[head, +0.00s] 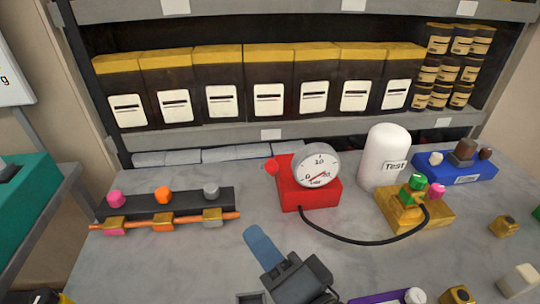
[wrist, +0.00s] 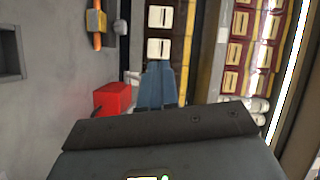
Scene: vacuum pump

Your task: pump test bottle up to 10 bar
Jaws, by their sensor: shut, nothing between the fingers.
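The red pump (head: 296,192) stands on the grey table, with a round white gauge (head: 317,164) on top and a red knob (head: 271,166) at its left. The gauge has a red needle that seems to point to the lower left, near 0; the exact reading is too small to tell. The white test bottle (head: 384,157), labelled "Test", stands right of the pump, behind a yellow block (head: 400,212) with a green valve knob (head: 417,181). A black hose (head: 350,241) joins pump and block. My gripper (head: 255,234) is shut and empty, in front of the pump; its blue fingers show in the wrist view (wrist: 157,72).
A black rack (head: 200,200) with pink, orange and grey knobs and an orange pipe is at left. A blue tray (head: 462,167) is at right. Small yellow fittings (head: 503,226) lie at front right. Shelves with boxes (head: 270,80) close off the back.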

